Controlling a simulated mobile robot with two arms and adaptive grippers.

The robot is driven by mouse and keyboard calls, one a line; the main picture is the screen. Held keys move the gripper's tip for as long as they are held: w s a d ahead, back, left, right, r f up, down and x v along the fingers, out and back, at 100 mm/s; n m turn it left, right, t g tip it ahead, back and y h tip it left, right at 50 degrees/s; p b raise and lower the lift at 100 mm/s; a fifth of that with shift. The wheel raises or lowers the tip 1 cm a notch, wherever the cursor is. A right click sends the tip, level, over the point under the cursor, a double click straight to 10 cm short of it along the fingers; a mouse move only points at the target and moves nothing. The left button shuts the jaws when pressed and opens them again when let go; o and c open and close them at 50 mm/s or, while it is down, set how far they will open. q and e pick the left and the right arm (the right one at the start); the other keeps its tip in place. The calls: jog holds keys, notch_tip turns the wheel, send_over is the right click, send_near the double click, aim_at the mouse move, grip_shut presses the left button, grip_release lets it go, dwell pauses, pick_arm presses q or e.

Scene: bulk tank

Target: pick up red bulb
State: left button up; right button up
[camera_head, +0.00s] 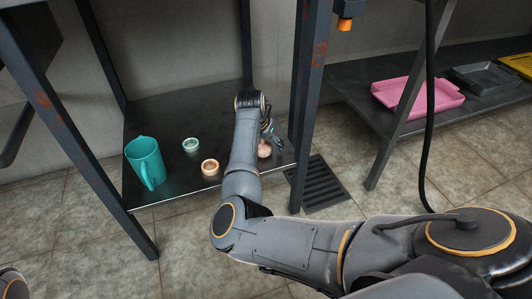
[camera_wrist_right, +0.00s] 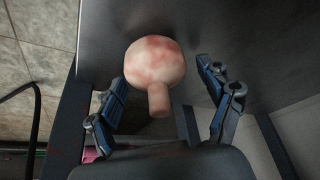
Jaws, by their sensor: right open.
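The bulb (camera_wrist_right: 155,68), pale pink with red blotches, has a round head and a short stub. In the right wrist view it lies between the two spread fingers of my right gripper (camera_wrist_right: 166,98), with gaps at both sides. In the head view the bulb (camera_head: 264,149) rests on the dark low shelf (camera_head: 172,118) near its right front corner, partly hidden by my arm. My right gripper (camera_head: 270,132) is open above and beside it. My left gripper is not in view; only a bit of my other arm shows at the bottom left.
A dark table leg (camera_head: 306,110) stands close right of my right gripper. A pink tray (camera_head: 418,95) lies on another shelf at right.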

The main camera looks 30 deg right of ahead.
jog(key=shift+c, duration=0.4)
jog(key=c, duration=1)
jog(key=shift+o, duration=0.2)
